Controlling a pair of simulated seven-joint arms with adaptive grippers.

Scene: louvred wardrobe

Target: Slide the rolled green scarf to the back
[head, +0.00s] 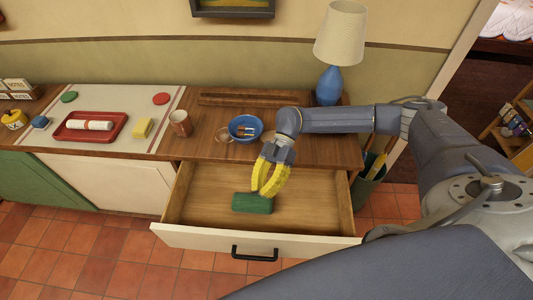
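The rolled green scarf (252,203) lies inside the open drawer (200,213), in its front half near the middle. It looks like a short dark green block. My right gripper (264,193) has yellow fingers and points down into the drawer, just behind and above the scarf's right part. The fingers are spread with a gap between them and nothing is held. I cannot tell whether a fingertip touches the scarf. My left gripper is not in view.
The drawer's front panel (215,243) has a black handle (255,254). The drawer floor behind the scarf is bare. On the counter above stand a blue bowl (245,124), a mug (181,123), a red tray (72,136) and a lamp (330,84).

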